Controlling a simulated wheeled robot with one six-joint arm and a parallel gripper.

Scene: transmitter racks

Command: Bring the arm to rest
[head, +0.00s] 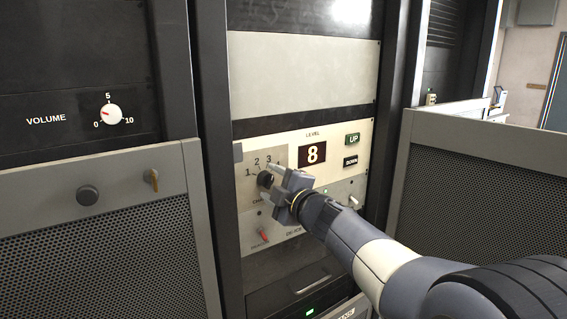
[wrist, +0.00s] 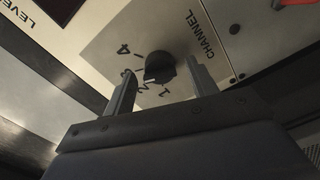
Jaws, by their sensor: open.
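My arm reaches from the lower right to the cream control panel (head: 285,150) on the middle rack. My gripper (head: 272,183) is open at the dark channel knob (head: 265,179). In the wrist view the two fingers of my gripper (wrist: 160,85) stand apart, one to each side of the channel knob (wrist: 159,66). I cannot tell whether either finger touches the knob. The numbers around the knob and the word CHANNEL show in the wrist view. My gripper hides part of the dial in the head view.
The level display (head: 312,153) reads 8, with a green UP button (head: 352,139) and a black DOWN button (head: 351,162) beside it. A red switch (head: 264,236) sits below the knob. A volume knob (head: 112,114) is on the left rack. Perforated panels flank the middle rack.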

